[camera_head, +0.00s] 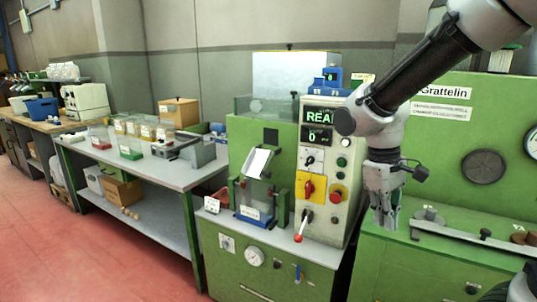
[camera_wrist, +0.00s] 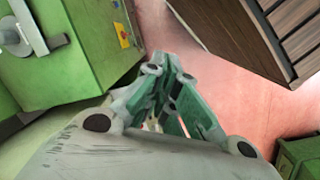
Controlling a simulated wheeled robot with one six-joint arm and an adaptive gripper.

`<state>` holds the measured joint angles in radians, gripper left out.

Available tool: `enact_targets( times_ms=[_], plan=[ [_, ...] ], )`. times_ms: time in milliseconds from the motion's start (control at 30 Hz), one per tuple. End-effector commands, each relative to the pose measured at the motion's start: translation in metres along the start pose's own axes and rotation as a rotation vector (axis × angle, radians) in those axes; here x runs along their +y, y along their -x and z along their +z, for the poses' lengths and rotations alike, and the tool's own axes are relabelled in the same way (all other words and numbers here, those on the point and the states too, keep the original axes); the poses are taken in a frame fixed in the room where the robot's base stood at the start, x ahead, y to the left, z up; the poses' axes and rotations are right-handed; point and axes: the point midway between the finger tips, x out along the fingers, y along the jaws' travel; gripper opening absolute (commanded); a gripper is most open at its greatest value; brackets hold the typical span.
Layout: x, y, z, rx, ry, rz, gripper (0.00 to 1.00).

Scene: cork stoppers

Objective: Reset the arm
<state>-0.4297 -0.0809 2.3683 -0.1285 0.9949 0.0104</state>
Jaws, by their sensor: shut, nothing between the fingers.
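My gripper (camera_head: 384,222) hangs downward at the end of my arm in the head view, in front of the green machines and right of the control panel. It holds nothing and touches nothing that I can see. In the wrist view my gripper (camera_wrist: 172,68) has its fingers drawn together, with the red floor behind the tips.
A green machine (camera_head: 275,270) with a control panel (camera_head: 322,160) and red-knobbed lever (camera_head: 300,236) stands left of my gripper. Another green machine (camera_head: 440,265) is behind and right. A grey workbench (camera_head: 180,178) with bins is at left. Red floor (camera_head: 70,255) is open at lower left.

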Motion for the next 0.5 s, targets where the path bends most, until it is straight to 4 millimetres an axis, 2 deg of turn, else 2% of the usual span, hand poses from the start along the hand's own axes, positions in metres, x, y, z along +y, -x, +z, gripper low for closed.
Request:
enact_targets(
  times_ms=[33,100,300,500],
  plan=[
    [0.005,0.007,0.021,0.053,-0.056,-0.029,0.00],
    [0.010,0.015,0.046,0.123,-0.138,-0.065,0.00],
    [0.025,0.034,0.110,0.314,-0.346,-0.095,0.00],
    [0.043,0.060,0.142,0.467,-0.474,-0.052,0.00]
  ],
)
